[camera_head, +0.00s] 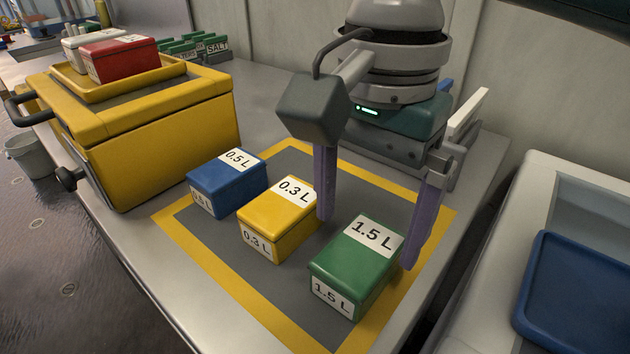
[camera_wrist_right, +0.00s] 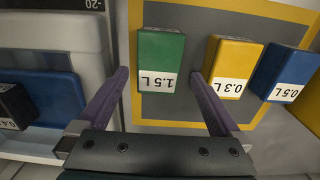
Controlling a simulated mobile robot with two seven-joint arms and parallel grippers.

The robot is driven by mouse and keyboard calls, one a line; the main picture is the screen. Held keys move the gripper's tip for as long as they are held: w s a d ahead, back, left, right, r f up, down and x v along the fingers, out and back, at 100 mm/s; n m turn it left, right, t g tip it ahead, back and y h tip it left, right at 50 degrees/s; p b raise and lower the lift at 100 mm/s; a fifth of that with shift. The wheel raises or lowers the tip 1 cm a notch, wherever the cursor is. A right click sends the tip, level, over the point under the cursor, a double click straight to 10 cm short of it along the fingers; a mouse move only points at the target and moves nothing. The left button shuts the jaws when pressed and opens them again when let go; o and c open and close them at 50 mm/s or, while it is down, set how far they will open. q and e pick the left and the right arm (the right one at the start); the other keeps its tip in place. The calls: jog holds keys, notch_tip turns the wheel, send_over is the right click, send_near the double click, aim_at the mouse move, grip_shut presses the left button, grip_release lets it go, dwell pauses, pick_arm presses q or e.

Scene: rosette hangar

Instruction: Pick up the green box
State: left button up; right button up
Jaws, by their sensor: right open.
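The green box (camera_head: 352,268), labelled 1.5 L, sits on a grey mat with a yellow border (camera_head: 215,265). My right gripper (camera_head: 370,240) is open and empty. In the head view its purple fingers reach down behind the green box, one toward each side. In the right wrist view the green box (camera_wrist_right: 161,62) lies ahead of the open fingers (camera_wrist_right: 160,80), roughly centred between them. I cannot tell whether either finger touches it. My left gripper is not in view.
A yellow box (camera_head: 278,222) labelled 0.3 L stands close left of the green box, with a blue box (camera_head: 227,185) labelled 0.5 L beyond. A large yellow case (camera_head: 165,130) carries a tray with red (camera_head: 120,60) and white boxes. A blue tray (camera_head: 580,290) lies at right.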

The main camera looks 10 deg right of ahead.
aim_at(362, 249)
jog(key=f, duration=0.3)
jog(key=f+b, duration=0.1)
jog(key=f, duration=0.1)
jog(key=shift+s+a+f, duration=0.1)
jog(key=shift+s+f, duration=0.15)
jog(key=shift+s, duration=0.05)
jog(key=shift+r, duration=0.1)
jog(key=c, duration=1.4)
jog(key=shift+c, duration=0.2)
